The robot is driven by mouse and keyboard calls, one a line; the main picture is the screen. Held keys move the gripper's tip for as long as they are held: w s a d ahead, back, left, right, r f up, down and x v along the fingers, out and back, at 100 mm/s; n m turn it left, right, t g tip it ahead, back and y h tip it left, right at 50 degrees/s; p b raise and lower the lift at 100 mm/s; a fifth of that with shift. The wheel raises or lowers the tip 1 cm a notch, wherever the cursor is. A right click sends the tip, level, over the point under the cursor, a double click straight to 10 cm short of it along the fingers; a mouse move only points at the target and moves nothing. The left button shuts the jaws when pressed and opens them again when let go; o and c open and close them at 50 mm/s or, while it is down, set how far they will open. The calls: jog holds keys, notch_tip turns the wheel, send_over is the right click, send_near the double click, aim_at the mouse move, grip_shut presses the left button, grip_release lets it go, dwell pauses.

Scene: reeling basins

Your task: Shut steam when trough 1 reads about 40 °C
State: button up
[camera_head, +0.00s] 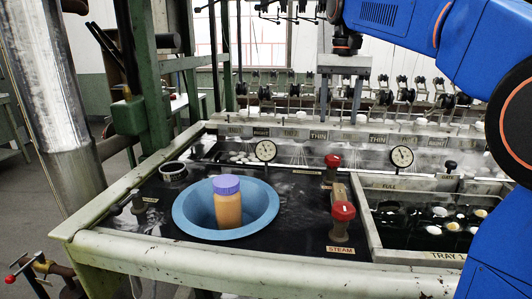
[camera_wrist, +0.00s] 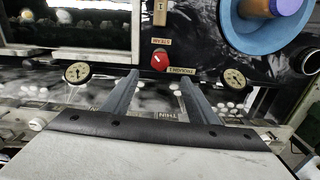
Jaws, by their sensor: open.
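A red-topped knob (camera_head: 343,211) stands on the dark bench top behind a label reading STEAM. A second red knob (camera_head: 332,160) stands farther back; a red knob with a light pointer mark (camera_wrist: 160,60) shows in the wrist view between my fingertips. A left round dial gauge (camera_head: 265,150) and a right one (camera_head: 401,156) stand behind the basins. Both also show in the wrist view, the left one (camera_wrist: 234,78) and the right one (camera_wrist: 77,73). Their readings are too small to tell. My gripper (camera_head: 340,108) is open and empty, above the rear of the bench.
A blue bowl (camera_head: 183,218) holds an orange jar with a purple lid (camera_head: 228,203). At right, a dark tray (camera_head: 388,241) contains several pale cocoons. A row of reeling fittings (camera_head: 400,95) runs along the back. A metal column stands at far left.

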aim_at(333, 157)
notch_tip(333, 157, down, 12)
jog(key=n, duration=0.6)
dwell(0.8)
jog(key=shift+r, duration=0.1)
jog(key=c, duration=1.1)
